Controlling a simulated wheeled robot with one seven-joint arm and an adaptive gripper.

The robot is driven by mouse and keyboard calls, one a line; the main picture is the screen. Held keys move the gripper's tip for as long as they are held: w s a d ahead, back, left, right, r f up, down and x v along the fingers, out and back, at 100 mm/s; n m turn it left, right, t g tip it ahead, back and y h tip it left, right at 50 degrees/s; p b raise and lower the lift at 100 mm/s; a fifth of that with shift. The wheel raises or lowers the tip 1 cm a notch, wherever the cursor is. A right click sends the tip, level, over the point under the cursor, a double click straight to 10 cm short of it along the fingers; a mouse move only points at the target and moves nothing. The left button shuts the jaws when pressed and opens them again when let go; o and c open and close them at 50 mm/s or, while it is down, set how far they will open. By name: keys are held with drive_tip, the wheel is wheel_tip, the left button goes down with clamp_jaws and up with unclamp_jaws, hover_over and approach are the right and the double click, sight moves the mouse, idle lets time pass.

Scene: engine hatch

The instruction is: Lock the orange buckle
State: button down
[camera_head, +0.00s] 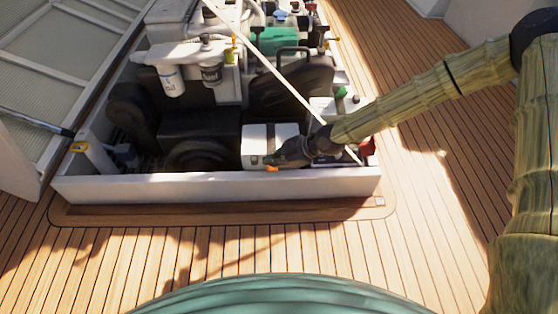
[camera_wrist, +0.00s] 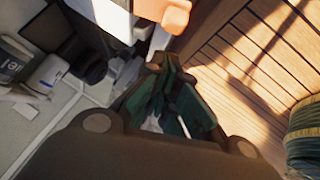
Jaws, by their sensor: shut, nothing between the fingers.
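The orange buckle (camera_head: 271,169) shows in the head view as a small orange piece at the front of the engine bay, by the white box's lower edge. A larger orange block at the top of the wrist view (camera_wrist: 168,14) appears to be the same buckle. My gripper (camera_head: 271,159) is just above it in the head view. In the wrist view my gripper (camera_wrist: 160,62) has its fingers together, with nothing held, and the orange block lies just beyond the tips. I cannot tell whether they touch. The buckle's latch position is too small to tell.
The white hatch rim (camera_head: 215,187) runs along the front of the bay. A white box (camera_head: 268,139) stands behind the buckle. A pale diagonal rod (camera_head: 270,68) crosses near my arm. A yellow-orange piece (camera_head: 79,146) sits at the left corner. The wooden deck (camera_head: 240,250) in front is clear.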

sight(273, 171)
drive_tip(key=shift+w+d+f+b, duration=0.1)
drive_tip(key=shift+w+f+b, duration=0.2)
drive_tip(key=shift+f, duration=0.45)
drive_tip(key=shift+w+f+b, duration=0.2)
drive_tip(key=shift+f+b, duration=0.1)
drive_tip(key=shift+f, duration=0.4)
drive_tip(key=shift+s+f, duration=0.1)
